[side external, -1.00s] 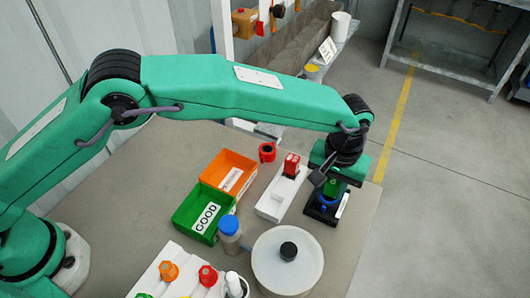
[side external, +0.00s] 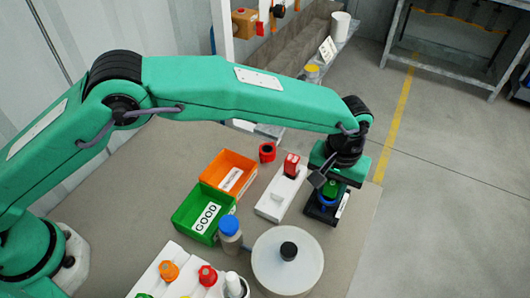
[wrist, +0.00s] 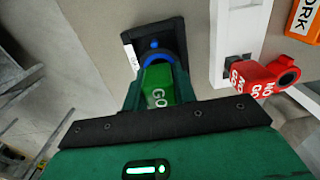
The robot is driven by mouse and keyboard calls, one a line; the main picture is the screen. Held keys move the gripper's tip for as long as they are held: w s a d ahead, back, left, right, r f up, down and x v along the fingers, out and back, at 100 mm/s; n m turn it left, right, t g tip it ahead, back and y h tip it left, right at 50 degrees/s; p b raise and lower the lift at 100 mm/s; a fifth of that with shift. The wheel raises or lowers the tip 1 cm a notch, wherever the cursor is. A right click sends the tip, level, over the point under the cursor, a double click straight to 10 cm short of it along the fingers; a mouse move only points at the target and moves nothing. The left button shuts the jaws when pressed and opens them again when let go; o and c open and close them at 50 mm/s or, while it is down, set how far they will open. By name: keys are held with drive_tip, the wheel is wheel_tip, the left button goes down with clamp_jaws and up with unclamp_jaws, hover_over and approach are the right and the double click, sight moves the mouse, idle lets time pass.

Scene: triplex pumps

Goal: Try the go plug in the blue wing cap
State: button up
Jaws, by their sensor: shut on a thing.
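My gripper (wrist: 157,95) is shut on the green go plug (wrist: 158,88), marked "GO". The blue wing cap (wrist: 157,58) sits in a dark holder (wrist: 165,32) with a white label. In the wrist view the plug's far end lies against the cap's blue ring; how deep it goes, if at all, is hidden. In the side view my gripper (side external: 330,180) is right above the holder (side external: 318,215), with the green plug (side external: 331,188) between the jaws and a little blue showing below it.
The red no-go plug (wrist: 262,77) stands in a white rack (side external: 270,208) left of the holder. Orange bin (side external: 218,170), green GOOD bin (side external: 190,212), blue-capped bottle (side external: 230,240) and round white turntable (side external: 270,270) are nearby. The table's right edge is close.

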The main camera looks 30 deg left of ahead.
drive_tip(key=o, duration=1.1)
drive_tip(key=shift+r, duration=0.1)
